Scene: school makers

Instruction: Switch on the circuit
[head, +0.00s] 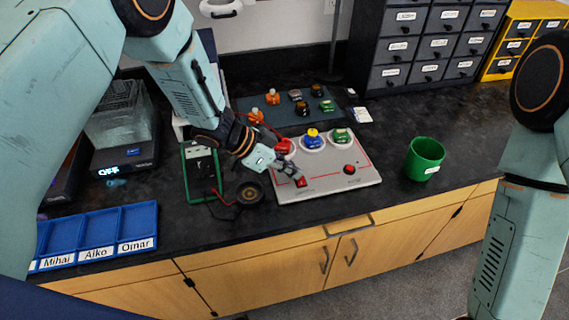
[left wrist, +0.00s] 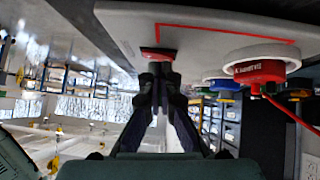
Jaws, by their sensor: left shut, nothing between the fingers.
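A grey circuit board (head: 325,188) with red printed lines lies on the black counter. Red (head: 284,147), blue (head: 312,140) and green (head: 341,137) pieces sit in round white seats along its back. A small red switch (head: 302,183) is at its front left, and a red-topped round part (head: 349,169) at its right. My left gripper (head: 296,177) is shut and empty, its tips at the red switch. In the left wrist view, the shut fingertips (left wrist: 159,72) meet or nearly meet the red switch (left wrist: 158,53); contact is unclear. My right gripper is out of view.
A green-framed box (head: 202,172) and a round black part (head: 250,193) with wires stand left of the board. A dark mat (head: 285,112) with several small pieces lies behind. A green cup (head: 424,160) stands right. Blue name trays (head: 137,226) are front left.

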